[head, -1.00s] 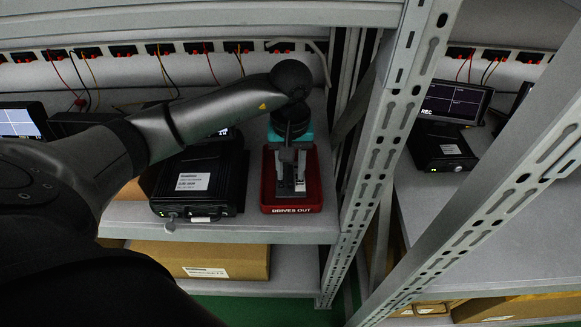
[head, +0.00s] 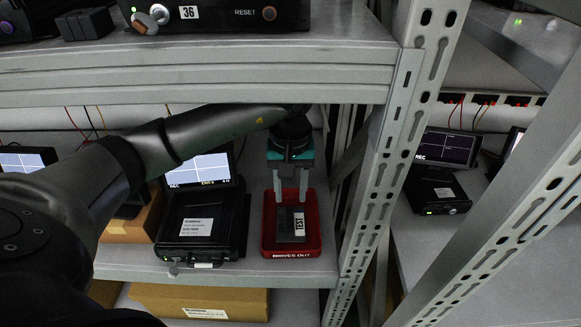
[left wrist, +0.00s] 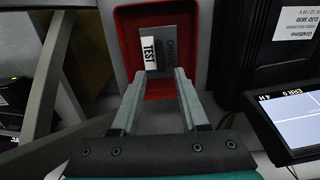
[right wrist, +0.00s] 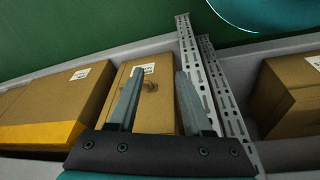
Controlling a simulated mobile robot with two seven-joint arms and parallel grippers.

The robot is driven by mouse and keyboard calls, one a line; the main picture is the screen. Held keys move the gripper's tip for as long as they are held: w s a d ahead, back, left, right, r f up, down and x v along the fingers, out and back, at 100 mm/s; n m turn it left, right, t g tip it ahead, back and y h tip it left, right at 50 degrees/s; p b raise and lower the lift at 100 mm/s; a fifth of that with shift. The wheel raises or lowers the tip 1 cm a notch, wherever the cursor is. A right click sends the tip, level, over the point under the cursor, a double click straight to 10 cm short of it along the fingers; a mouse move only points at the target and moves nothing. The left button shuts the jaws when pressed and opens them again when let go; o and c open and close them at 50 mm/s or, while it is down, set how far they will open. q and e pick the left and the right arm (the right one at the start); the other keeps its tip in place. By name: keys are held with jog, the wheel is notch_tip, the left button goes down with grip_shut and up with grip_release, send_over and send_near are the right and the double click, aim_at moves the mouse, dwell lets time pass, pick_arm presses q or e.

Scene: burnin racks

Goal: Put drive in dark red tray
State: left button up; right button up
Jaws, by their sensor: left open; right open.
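The dark red tray (head: 318,244) marked "DRIVES OUT" stands on the middle shelf, beside the upright. The drive (head: 291,225), dark grey with a white "TEST" label, lies inside the tray. Both also show in the left wrist view, the tray (left wrist: 131,22) and the drive (left wrist: 169,48). My left gripper (head: 291,200) is open above the tray, its fingers apart and pointing down, with nothing between them. In the left wrist view its fingertips (left wrist: 158,72) are near the tray's edge, apart from the drive. My right gripper (right wrist: 158,72) is open and empty, facing cardboard boxes.
A black recorder unit (head: 200,228) with a screen stands left of the tray. The perforated upright (head: 385,165) is close on the right. The shelf above (head: 200,68) overhangs my left arm. Cardboard boxes (head: 200,301) lie on the lower shelf.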

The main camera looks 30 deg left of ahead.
pick_arm(q)
notch_tip(320, 180, up, 4)
jog(key=shift+r+p, duration=0.25)
jog(key=shift+p, duration=0.35)
pick_arm(e)
jog(key=s+f, duration=0.1)
jog(key=f, duration=0.2)
jog(key=shift+s+d+g, duration=0.15)
jog(key=shift+s+g, duration=0.15)
jog(key=shift+s, duration=0.1)
